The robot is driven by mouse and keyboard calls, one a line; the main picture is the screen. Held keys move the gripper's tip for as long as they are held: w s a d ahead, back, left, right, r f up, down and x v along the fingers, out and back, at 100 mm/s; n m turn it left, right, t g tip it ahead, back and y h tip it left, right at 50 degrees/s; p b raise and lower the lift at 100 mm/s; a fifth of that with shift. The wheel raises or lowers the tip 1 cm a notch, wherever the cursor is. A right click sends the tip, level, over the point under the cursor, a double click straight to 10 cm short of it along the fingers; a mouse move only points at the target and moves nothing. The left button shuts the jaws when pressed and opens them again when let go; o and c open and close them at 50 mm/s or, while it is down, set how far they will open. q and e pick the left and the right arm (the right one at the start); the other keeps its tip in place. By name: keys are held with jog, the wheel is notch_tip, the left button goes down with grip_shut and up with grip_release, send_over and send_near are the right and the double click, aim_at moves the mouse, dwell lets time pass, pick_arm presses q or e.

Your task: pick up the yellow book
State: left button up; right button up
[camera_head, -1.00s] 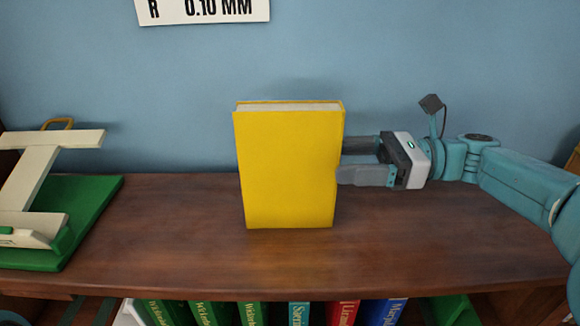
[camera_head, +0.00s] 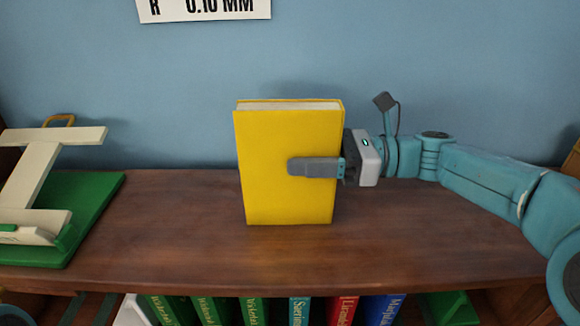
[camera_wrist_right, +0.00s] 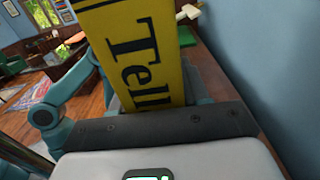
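The yellow book (camera_head: 265,205) stands upright on the brown wooden shelf top (camera_head: 400,235) in the head view, its plain cover facing me. My right gripper (camera_head: 318,158) reaches in from the right at about mid height. One grey finger lies across the front cover; the other is hidden behind the book. The visible finger sits close against the cover, so the gripper looks closed on it. The right wrist view shows the yellow spine (camera_wrist_right: 137,50) with black lettering, close in front of the gripper. My left gripper is in neither view.
A green board with a cream stand (camera_head: 85,230) is at the left of the shelf top. Several upright books (camera_head: 340,308) fill the shelf below. A blue wall (camera_head: 420,60) with a white sign (camera_head: 205,8) is behind.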

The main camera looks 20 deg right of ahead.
grip_shut()
notch_tip(320, 180, up, 20)
jog(key=p, duration=0.4)
jog(key=shift+s, duration=0.1)
